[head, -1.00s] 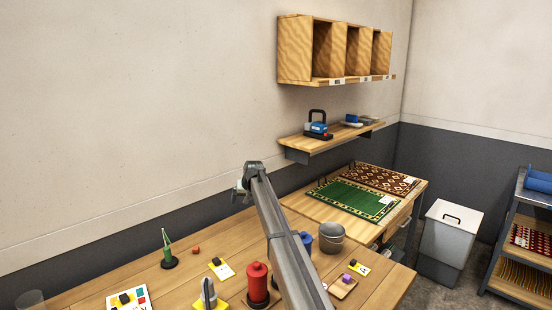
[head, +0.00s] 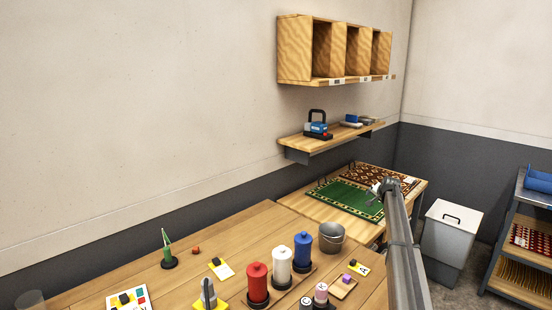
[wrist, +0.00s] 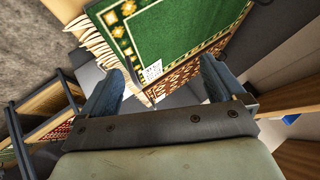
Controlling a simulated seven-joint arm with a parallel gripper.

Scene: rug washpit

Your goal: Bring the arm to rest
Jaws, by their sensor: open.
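My gripper (head: 378,188) is at the far end of my raised arm, on the right side of the head view. It appears in front of the rug table, over the right part of the rugs. In the wrist view my gripper (wrist: 160,88) has its two fingers spread wide apart with nothing between them. Beyond the fingers lie the green rug (wrist: 185,35) with its fringe and a white tag, and the red-brown patterned rug (wrist: 180,75). The arm hides part of the table's right side in the head view.
A wall shelf (head: 340,138) and cubby unit (head: 335,50) are behind. A lidded bin (head: 450,240) and rack (head: 530,245) stand right.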

